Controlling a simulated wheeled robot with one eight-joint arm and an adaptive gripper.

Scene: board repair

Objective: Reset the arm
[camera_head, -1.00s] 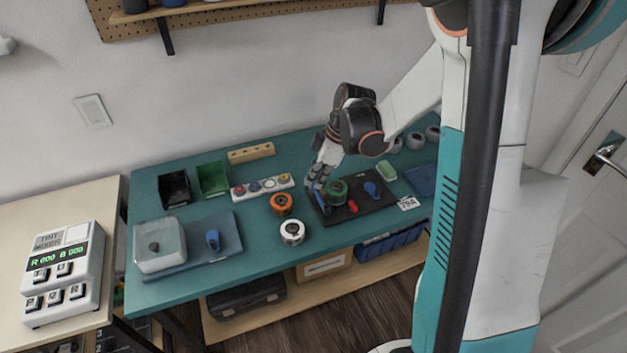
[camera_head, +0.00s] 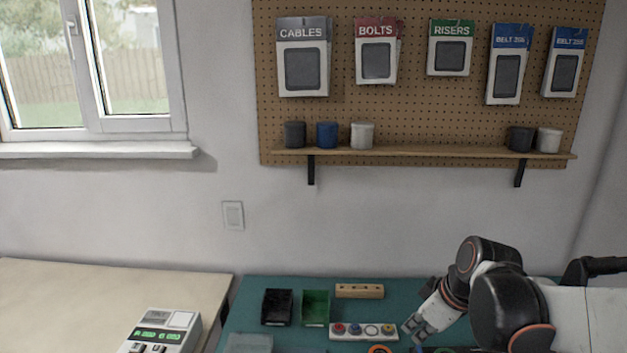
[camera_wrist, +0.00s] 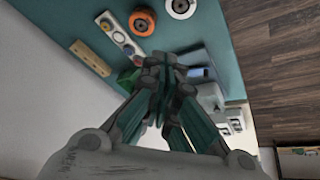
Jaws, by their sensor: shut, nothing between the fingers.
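My gripper (camera_head: 414,331) is at the lower right of the head view, over the right part of the teal workbench (camera_head: 415,288). Its fingers point down and left, close to the right end of the white strip with coloured round parts (camera_head: 364,338). In the wrist view my gripper (camera_wrist: 168,62) is shut and empty, with the fingers together. The white strip (camera_wrist: 121,38), an orange ring-shaped part (camera_wrist: 142,22) and a white round part (camera_wrist: 180,6) lie on the bench beyond the fingertips. The lower part of the bench is cut off in the head view.
A black bin (camera_head: 277,307), a green bin (camera_head: 316,308) and a wooden block with holes (camera_head: 359,291) stand on the bench. A device with a green display (camera_head: 160,335) is on the pale table (camera_head: 90,300) at left. A shelf (camera_head: 420,154) with several cups runs above.

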